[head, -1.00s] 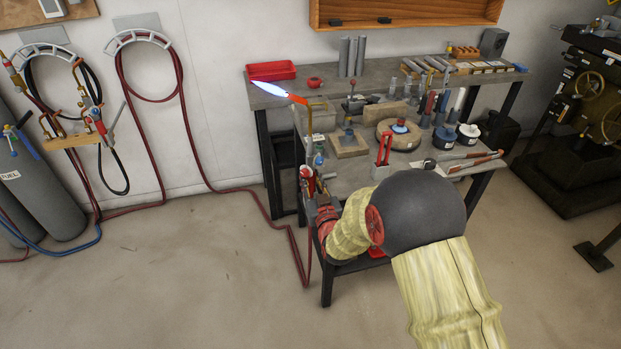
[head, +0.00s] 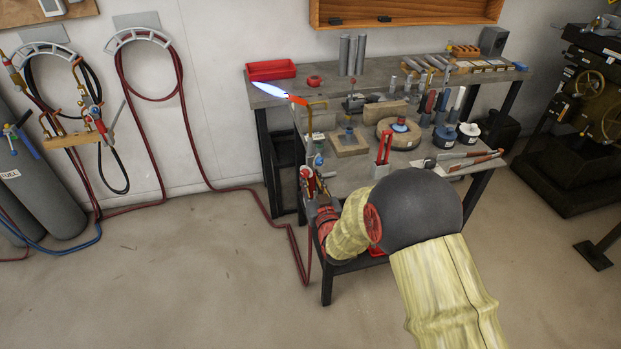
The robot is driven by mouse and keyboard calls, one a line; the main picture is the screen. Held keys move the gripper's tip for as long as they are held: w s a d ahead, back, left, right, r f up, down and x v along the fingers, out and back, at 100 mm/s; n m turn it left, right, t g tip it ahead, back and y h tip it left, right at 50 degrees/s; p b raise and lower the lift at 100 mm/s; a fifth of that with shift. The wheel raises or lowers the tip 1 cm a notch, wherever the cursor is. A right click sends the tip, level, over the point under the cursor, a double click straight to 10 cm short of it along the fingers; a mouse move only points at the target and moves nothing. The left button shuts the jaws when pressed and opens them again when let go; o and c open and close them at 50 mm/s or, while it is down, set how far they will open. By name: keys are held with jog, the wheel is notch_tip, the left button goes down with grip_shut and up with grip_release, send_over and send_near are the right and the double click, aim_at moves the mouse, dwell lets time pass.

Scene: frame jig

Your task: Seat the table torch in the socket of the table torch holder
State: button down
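The table torch (head: 309,172) is lit and stands roughly upright at the table's left edge. Its brass neck (head: 318,104) bends left to an orange tip with a blue flame (head: 275,90). My gripper (head: 322,205) is at the torch's lower body, by the front left of the table, and appears shut on it. My wrist and the torch hide most of the fingers. A red upright stand (head: 384,148) is right of the torch; I cannot tell whether it is the table torch holder. No socket shows clearly.
The torch's red hose (head: 300,265) hangs to the floor and runs to the wall. The workbench (head: 350,178) carries a round block (head: 398,135), a square block (head: 348,143), several tools and a red tray (head: 271,70). Gas cylinders (head: 40,200) stand left.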

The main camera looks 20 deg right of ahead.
jog(key=shift+f, duration=0.2)
dwell(0.5)
jog(key=c, duration=1.5)
grip_release()
jog(key=shift+o, duration=0.2)
jog(key=shift+f, duration=0.1)
jog(key=shift+f, duration=0.1)
jog(key=s, duration=1.2)
